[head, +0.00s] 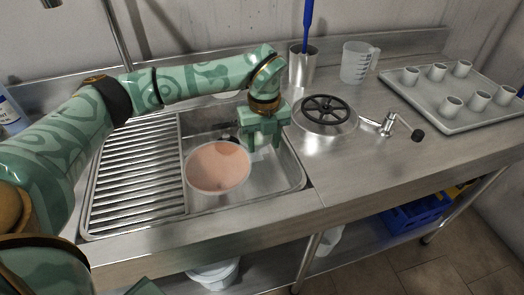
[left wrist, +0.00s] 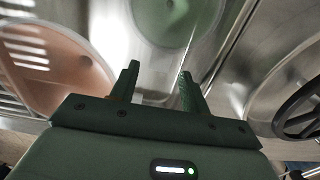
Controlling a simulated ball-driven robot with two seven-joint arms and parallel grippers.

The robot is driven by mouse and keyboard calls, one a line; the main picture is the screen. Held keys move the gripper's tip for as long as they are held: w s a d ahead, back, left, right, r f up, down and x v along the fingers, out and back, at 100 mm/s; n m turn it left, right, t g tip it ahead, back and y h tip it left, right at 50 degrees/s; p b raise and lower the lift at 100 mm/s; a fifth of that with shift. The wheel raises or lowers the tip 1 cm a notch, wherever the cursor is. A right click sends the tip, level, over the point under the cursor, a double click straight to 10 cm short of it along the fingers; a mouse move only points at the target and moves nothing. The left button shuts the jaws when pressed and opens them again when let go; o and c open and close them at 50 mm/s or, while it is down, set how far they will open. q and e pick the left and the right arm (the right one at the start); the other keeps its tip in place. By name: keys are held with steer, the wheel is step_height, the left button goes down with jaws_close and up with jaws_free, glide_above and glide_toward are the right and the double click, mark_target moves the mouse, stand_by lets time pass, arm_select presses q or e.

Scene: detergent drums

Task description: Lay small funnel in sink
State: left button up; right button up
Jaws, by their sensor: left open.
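My left gripper (head: 262,146) points down over the right back part of the sink (head: 282,178). Its two fingers also show in the left wrist view (left wrist: 159,72), apart with nothing between them. A pale green round thing (left wrist: 172,18) lies beyond the fingertips in the left wrist view, cut off by the top edge. It may be the small funnel, but I cannot tell for sure. In the head view the gripper hides most of that spot. A pink round vessel with a pale rim (head: 217,167) sits in the sink, left of the gripper. My right gripper is not in view.
A ribbed drainboard (head: 135,175) lies left of the sink. Right of it are a steel drum with a black handwheel (head: 326,112), a crank (head: 390,124), a steel beaker (head: 302,68), a measuring jug (head: 357,63) and a tray with several cups (head: 450,122). The front right counter is clear.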

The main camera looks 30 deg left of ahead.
arm_select(q)
step_height(320, 180, up, 8)
steer(key=p, duration=0.2)
steer(key=shift+f, duration=0.25)
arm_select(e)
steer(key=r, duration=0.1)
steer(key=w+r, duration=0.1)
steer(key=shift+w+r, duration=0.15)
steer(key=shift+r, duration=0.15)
